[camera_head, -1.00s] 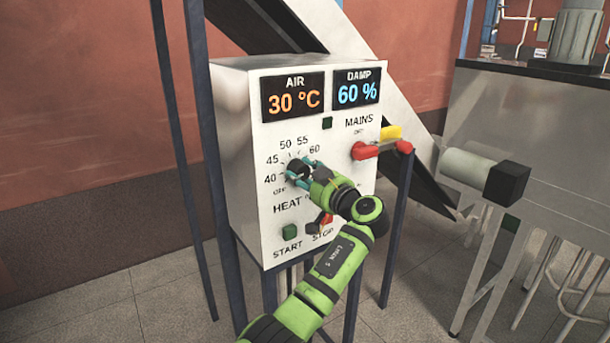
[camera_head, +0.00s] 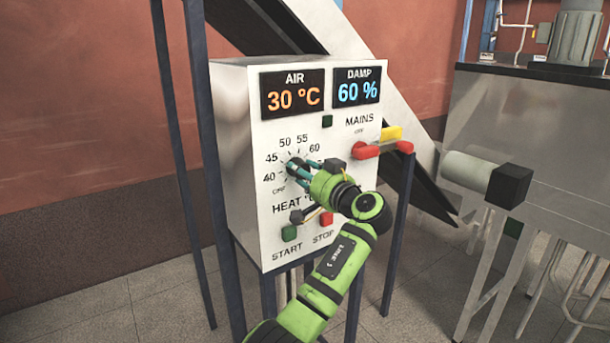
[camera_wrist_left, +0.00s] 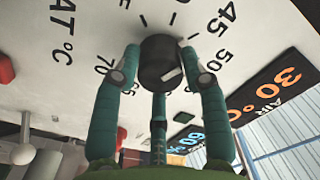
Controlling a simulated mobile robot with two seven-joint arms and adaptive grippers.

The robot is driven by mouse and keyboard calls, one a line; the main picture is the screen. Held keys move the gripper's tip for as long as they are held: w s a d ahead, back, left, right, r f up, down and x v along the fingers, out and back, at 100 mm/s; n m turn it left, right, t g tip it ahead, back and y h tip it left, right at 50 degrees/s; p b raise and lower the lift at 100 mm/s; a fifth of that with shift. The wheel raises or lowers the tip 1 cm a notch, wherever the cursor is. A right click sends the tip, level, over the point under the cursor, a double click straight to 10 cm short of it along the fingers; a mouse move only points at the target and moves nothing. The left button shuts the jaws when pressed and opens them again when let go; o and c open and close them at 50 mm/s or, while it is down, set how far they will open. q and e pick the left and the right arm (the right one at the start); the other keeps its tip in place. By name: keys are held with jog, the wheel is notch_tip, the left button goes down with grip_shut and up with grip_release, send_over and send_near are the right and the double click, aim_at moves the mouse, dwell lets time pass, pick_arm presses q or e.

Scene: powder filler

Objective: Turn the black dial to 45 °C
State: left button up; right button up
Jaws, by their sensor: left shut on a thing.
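The black dial (camera_wrist_left: 160,62) sits on the white panel front, with a pale mark on the lower right of its end face in the wrist view. In the head view the dial (camera_head: 294,164) is partly covered by my fingers; which number it points to cannot be told. My left gripper (camera_head: 301,169) is shut on the dial, and its teal fingers (camera_wrist_left: 162,75) sit around it in the wrist view. The scale around it shows 40, 45, 50, 55 and 60 in the head view. The AIR display (camera_head: 293,97) reads 30 °C. My right gripper is not in view.
The red MAINS handle (camera_head: 367,151) is right of the dial. The green START button (camera_head: 289,233) and red STOP button (camera_head: 326,219) are below, close to my wrist. A DAMP display (camera_head: 357,92) reads 60 %. A slanted chute (camera_head: 375,85) passes behind the panel.

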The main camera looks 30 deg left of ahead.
pick_arm(q)
jog(key=shift+f+m, duration=0.45)
jog(key=shift+m, duration=0.05)
jog(key=o, duration=1.1)
jog(key=shift+s, duration=0.1)
jog(key=shift+o, duration=0.2)
jog(key=shift+a+r, duration=0.1)
jog(key=shift+r, duration=0.1)
jog(key=v, duration=1.2)
